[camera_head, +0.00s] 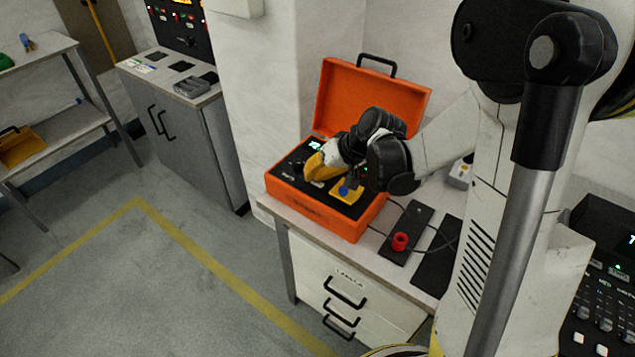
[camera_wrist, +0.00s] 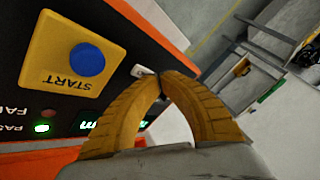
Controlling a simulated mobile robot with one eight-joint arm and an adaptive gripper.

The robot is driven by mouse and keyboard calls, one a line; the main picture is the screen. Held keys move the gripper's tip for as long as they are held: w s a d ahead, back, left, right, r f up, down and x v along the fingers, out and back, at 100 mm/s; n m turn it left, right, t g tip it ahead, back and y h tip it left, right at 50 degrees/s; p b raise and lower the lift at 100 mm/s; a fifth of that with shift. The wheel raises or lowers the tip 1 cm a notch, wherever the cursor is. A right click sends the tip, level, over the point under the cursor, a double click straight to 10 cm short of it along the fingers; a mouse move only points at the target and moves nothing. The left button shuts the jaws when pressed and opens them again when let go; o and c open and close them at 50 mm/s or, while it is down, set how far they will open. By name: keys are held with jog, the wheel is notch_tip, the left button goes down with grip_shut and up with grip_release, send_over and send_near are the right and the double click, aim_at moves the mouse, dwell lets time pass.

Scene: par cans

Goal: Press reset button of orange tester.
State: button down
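The orange tester (camera_head: 310,218) is an open case with a black panel, on a light-topped drawer cabinet. In the wrist view its panel holds a yellow plate (camera_wrist: 45,65) marked START with a round blue button (camera_wrist: 87,60). A small pale part (camera_wrist: 143,71) lies on the panel right at my fingertips; contact cannot be told. I see no label reading reset. My gripper (camera_head: 314,178) is over the tester's left half, its yellow fingers curved together; the tips meet in the wrist view (camera_wrist: 160,77), with nothing visible between them.
A red button (camera_head: 400,241) with a cable stands on a dark pad right of the tester. The raised orange lid (camera_head: 372,95) is behind my gripper. A green light (camera_wrist: 42,128) glows beside PASS. A grey cabinet (camera_head: 190,135) and shelf stand left; the floor between is clear.

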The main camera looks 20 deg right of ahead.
aim_at(313, 182)
jog(key=shift+f+b, duration=0.35)
dwell(0.6)
jog(key=shift+r+p, duration=0.6)
jog(key=shift+r, duration=0.2)
jog(key=shift+r+p, duration=1.9)
jog(key=shift+r, duration=0.6)
